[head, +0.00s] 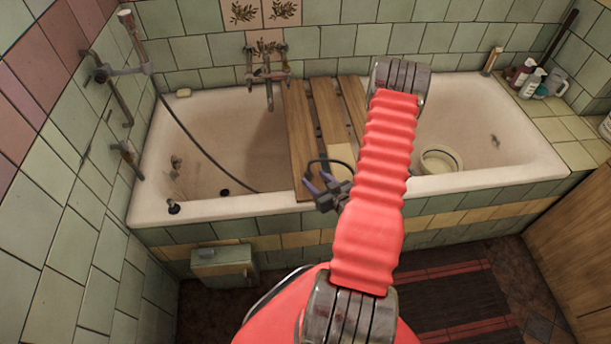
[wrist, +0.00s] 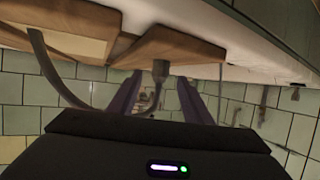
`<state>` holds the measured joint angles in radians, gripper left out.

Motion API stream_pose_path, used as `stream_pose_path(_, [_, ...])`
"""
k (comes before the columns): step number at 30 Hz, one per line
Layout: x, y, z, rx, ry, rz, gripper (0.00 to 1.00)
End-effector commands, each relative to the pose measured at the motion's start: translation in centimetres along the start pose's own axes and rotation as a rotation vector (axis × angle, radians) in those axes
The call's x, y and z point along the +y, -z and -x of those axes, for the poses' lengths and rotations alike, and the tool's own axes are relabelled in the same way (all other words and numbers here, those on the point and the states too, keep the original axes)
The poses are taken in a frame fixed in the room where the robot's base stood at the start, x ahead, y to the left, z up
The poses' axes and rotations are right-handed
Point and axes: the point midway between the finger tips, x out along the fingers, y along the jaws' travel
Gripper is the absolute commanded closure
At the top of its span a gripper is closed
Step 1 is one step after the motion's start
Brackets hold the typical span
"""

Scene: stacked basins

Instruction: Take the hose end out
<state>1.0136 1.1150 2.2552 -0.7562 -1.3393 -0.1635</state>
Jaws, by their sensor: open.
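In the head view a thin dark hose (head: 191,139) hangs from a fixture on the left wall and curves down into the left part of the bathtub (head: 152,205). Its lower end runs to near the wooden boards (head: 301,125), and I cannot make out its tip. My gripper (head: 318,188) is over the boards' near end, by the front rim, to the right of the hose. In the wrist view its purple fingers (wrist: 158,98) are apart, with nothing visibly gripped. A grey metal fitting (wrist: 160,71) shows between them; I cannot tell whether it is a tap or a hose part.
A tap (head: 268,77) is on the back wall. Bottles (head: 531,82) stand on the right ledge. A small box (head: 223,263) stands before the tub. The tub's left part is mostly clear.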

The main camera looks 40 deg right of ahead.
Motion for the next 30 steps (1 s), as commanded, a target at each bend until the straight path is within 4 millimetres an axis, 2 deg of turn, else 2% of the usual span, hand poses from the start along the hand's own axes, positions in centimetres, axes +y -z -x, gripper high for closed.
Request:
stream_pose_path(12, [-0.3, 0.0, -4.6, 0.0, 0.002, 0.001, 0.55])
stream_pose_path(30, [-0.2, 0.1, -4.9, 0.0, 0.001, 0.0, 0.55])
